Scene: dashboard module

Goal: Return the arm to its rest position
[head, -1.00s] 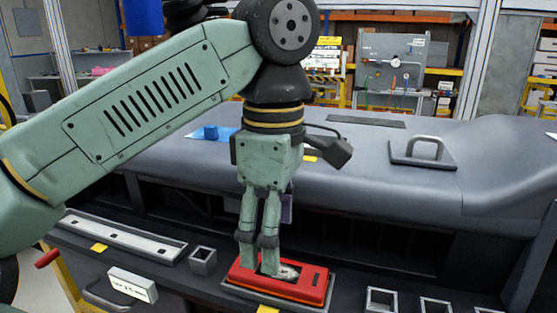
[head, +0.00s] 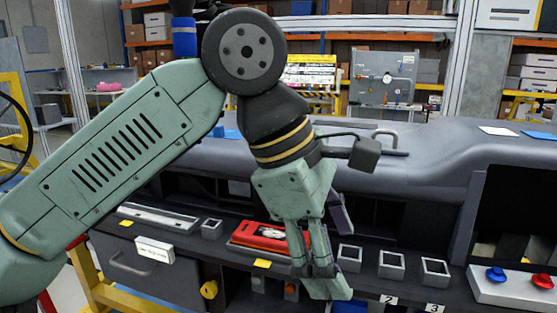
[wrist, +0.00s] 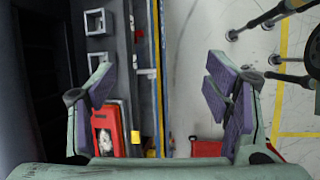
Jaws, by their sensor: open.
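My gripper (head: 322,280) is open and empty, with its fingers spread apart in the wrist view (wrist: 160,88). My green arm reaches in from the left, bent at a dark joint, and the gripper hangs tilted down to the right. It is beside the red case (head: 262,234), in front of the shelf's edge. The case lies on the dark shelf, with a pale item in its recess. In the wrist view the red case (wrist: 108,138) shows beyond the left finger, which partly covers it.
Square holders (head: 391,264) stand on the shelf (head: 200,247) to the right of the gripper. A panel with blue and red knobs (head: 512,288) is at far right. The grey dashboard (head: 440,150) rises behind. Open floor (wrist: 210,70) shows in the wrist view.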

